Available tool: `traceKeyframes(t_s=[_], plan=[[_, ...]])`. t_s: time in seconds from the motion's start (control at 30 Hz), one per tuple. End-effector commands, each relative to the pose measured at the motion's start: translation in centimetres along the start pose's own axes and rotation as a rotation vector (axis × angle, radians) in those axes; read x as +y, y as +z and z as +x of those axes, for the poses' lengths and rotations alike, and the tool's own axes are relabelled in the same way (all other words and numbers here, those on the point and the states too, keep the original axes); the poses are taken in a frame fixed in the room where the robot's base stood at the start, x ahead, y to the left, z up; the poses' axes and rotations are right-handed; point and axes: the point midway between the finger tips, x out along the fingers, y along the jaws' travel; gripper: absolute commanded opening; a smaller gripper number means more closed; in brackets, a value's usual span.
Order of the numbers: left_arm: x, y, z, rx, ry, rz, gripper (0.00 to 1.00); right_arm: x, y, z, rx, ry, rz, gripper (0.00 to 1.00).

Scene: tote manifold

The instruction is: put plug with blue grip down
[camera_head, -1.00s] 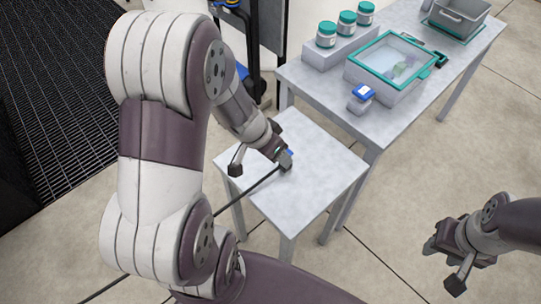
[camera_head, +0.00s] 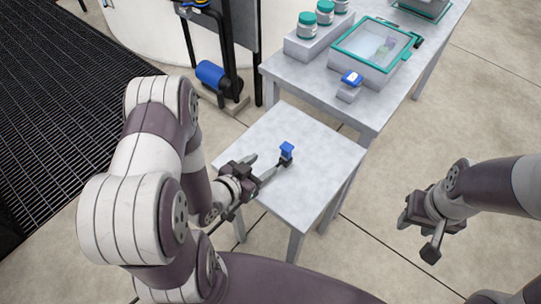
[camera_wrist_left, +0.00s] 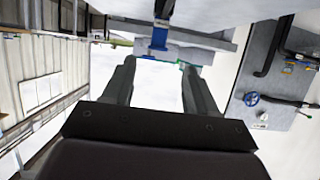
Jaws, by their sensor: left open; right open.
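The plug with the blue grip (camera_head: 287,150) stands on the small white table (camera_head: 318,185), its blue part on top and a dark grey part at its base. My left gripper (camera_head: 262,168) is open and empty, just to the left of the plug and apart from it. In the left wrist view the blue grip (camera_wrist_left: 159,38) shows beyond the open fingertips (camera_wrist_left: 160,64). The plug's cable is mostly hidden by my left arm. My right gripper (camera_head: 419,236) is open and empty over the floor, right of the small table.
A longer table (camera_head: 375,100) behind holds a teal-rimmed clear-lidded box (camera_head: 350,66), several teal-lidded jars (camera_head: 307,25) and a small grey block with a blue top (camera_head: 351,78). A black stand with a blue cylinder (camera_head: 210,74) is behind left. The small table's right part is bare.

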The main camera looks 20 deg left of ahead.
Motion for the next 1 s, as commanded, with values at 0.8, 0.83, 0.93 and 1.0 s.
traceKeyframes(t_s=[0.8,0.83,0.93,1.0], plan=[[0.1,-0.6,12.3,0.048,0.007,-0.012,0.57,0.0,0.1,1.1,0.000,0.000,0.000,0.43],[0.1,-0.6,12.3,0.048,0.006,-0.012,0.57,0.0,0.1,1.1,0.000,0.000,0.000,0.43],[0.1,-0.6,12.3,0.048,0.006,-0.012,0.57,0.0,0.1,1.1,0.000,0.000,0.000,0.43],[0.1,-0.6,12.3,0.048,0.006,-0.012,0.54,0.0,0.1,1.1,0.000,0.000,0.000,0.43]])
